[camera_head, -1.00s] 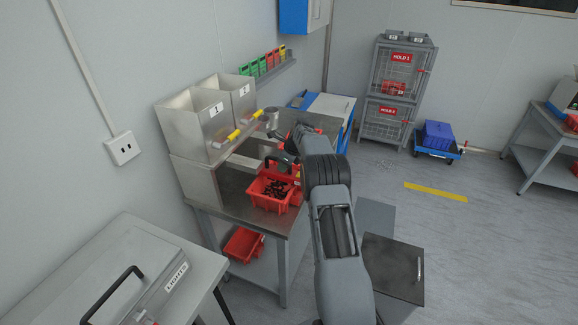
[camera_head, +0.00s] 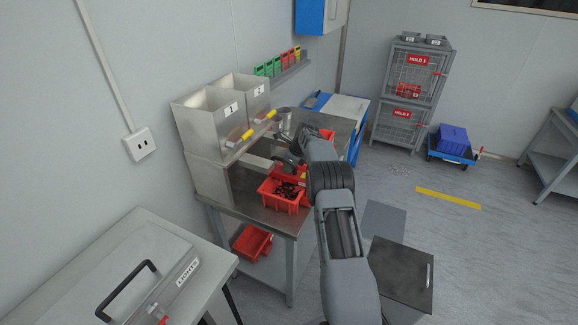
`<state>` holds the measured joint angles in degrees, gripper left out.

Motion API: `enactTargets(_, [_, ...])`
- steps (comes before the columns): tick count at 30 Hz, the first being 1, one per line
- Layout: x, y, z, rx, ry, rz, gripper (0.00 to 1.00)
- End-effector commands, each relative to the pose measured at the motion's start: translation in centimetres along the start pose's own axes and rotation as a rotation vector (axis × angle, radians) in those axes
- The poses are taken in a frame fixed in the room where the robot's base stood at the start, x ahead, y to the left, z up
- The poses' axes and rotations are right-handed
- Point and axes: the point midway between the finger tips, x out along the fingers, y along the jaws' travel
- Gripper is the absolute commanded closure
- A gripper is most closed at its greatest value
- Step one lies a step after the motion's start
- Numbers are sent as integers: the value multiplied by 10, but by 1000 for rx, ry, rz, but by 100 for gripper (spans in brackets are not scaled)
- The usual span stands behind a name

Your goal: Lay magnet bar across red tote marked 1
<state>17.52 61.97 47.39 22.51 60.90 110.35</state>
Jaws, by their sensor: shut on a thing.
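A red tote (camera_head: 283,203) holding dark parts stands at the near edge of the steel bench. No number is readable on it. My gripper (camera_head: 291,166) is just above and behind this tote, with my arm coming in from the right. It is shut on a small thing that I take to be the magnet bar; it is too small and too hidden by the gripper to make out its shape. More red shows beyond my wrist (camera_head: 327,135), likely another tote, mostly hidden.
Two steel hoppers (camera_head: 206,118) marked 1 and 2, with yellow-handled parts, stand left on the bench (camera_head: 250,212). A metal can (camera_head: 284,118) is behind my gripper. Another red tote (camera_head: 252,242) is on the lower shelf. A grey case (camera_head: 150,285) lies on the near left table.

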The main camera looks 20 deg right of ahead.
Motion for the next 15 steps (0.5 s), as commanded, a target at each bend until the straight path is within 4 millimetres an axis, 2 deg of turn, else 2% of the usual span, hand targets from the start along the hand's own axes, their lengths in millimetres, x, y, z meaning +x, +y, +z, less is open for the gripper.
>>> enactTargets(4, [-2, -1, 1, -1, -2, -3, 100])
enactTargets(5, [-2, -1, 1, -1, -2, -3, 78])
enactTargets(13, [-1, 0, 0, 0, -1, -1, 52])
enactTargets(15, [-1, 0, 0, 0, -1, -1, 51])
